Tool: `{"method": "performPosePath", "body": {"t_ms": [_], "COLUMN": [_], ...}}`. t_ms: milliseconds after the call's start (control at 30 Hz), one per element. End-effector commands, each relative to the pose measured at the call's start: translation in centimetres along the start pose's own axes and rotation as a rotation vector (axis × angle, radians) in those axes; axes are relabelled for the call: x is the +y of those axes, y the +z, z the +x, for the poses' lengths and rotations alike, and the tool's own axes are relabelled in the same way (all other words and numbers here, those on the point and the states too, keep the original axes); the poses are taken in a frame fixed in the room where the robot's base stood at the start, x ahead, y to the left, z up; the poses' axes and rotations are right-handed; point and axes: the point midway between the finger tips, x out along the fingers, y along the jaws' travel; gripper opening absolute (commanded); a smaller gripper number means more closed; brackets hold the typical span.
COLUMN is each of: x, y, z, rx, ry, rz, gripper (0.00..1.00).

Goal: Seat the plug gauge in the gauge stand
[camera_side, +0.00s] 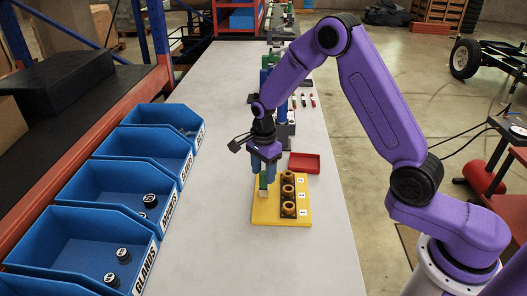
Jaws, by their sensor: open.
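The yellow board (266,216) lies on the bench. A small green piece with a pale lower part (263,186) stands upright over the board's left side; it looks like the plug gauge, perhaps with its stand below. My gripper (263,177) points down at it, with blue fingers around or just beside its upper part. The gripper is open. The fingers hide part of the piece. I cannot tell how deep it sits.
A dark strip with three brass-coloured rings (288,194) and number labels runs along the board's right side. A red tray (304,163) lies behind it. Blue bins (85,240) line the left edge. The bench front (255,265) is clear.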

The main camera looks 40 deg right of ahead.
Motion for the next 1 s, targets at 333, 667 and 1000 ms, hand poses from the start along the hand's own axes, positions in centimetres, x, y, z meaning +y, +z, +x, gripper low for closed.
{"method": "performPosePath", "body": {"t_ms": [333, 667, 1000], "x": [-0.1, 0.0, 1.5], "y": [0.0, 0.0, 1.4], "z": [-7.0, -9.4, -10.3], "rx": [0.0, 0.0, 0.0], "ry": [-0.005, 0.0, -0.003], "rz": [0.0, 0.0, -0.186], "gripper": [0.52, 0.52, 0.52]}}
